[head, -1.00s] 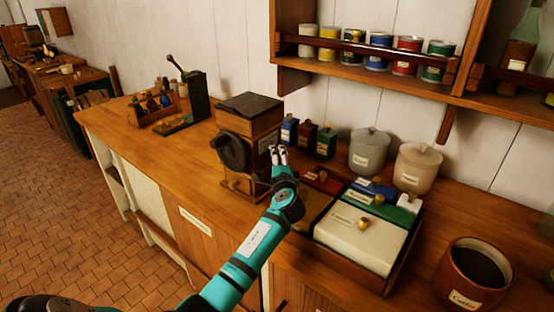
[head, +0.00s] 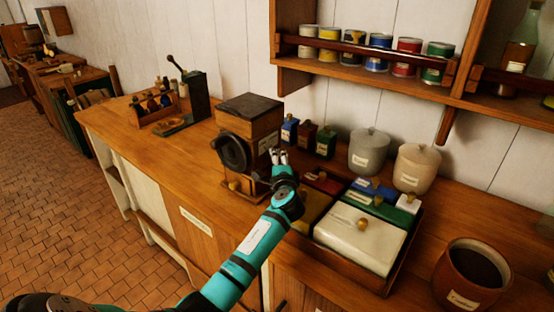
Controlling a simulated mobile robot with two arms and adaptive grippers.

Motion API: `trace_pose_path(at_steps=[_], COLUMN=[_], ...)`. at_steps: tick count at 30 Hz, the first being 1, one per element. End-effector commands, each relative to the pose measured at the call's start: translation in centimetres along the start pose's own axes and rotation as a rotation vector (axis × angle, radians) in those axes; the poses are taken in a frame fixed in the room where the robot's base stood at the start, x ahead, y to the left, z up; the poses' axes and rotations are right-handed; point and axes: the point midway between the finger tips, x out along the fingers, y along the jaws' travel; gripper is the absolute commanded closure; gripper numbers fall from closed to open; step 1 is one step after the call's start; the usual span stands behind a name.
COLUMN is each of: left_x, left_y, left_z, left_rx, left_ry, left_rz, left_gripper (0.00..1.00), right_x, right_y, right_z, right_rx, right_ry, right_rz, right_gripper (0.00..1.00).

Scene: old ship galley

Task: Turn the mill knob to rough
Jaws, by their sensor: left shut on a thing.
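The mill (head: 250,108) is a wooden box with a dark top, standing on the counter. A black round wheel (head: 231,153) is on its front, with a small drawer and brass knob (head: 233,185) below. A pale label (head: 268,143) shows on its right side. My left gripper (head: 279,156) is at that right side, just below the label, with its fingers shut on the mill knob. The knob itself and any setting marks are hidden behind the fingers and too small to make out. My right gripper is not in view.
A tray (head: 337,270) of lidded boxes sits right of my left arm. A brown coffee pot (head: 470,278) is at the front right.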

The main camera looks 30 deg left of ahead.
Motion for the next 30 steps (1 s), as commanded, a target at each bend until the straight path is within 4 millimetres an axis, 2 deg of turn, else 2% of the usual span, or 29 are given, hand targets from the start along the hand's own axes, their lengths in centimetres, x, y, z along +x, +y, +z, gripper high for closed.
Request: trace_pose_path(at_steps=[9, 18, 24, 30], left_x=[-0.1, -0.1, 0.1, 0.2], left_y=[-1.3, -1.5, -1.2, -0.9], left_z=[0.1, -0.1, -0.2, -0.3], left_rx=[0.131, 0.328, 0.462, 0.596], left_ry=[0.000, 0.001, 0.001, 0.001], left_rz=[0.135, 0.333, 0.466, 0.599], left_gripper=[1.00, 1.00, 1.00, 1.00], right_x=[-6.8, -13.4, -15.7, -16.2], right_y=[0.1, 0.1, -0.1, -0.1], right_z=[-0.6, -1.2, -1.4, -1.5], right_rx=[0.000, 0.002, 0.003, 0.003], right_ry=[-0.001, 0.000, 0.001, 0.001], right_rz=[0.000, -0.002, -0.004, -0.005], right_gripper=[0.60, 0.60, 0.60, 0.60])
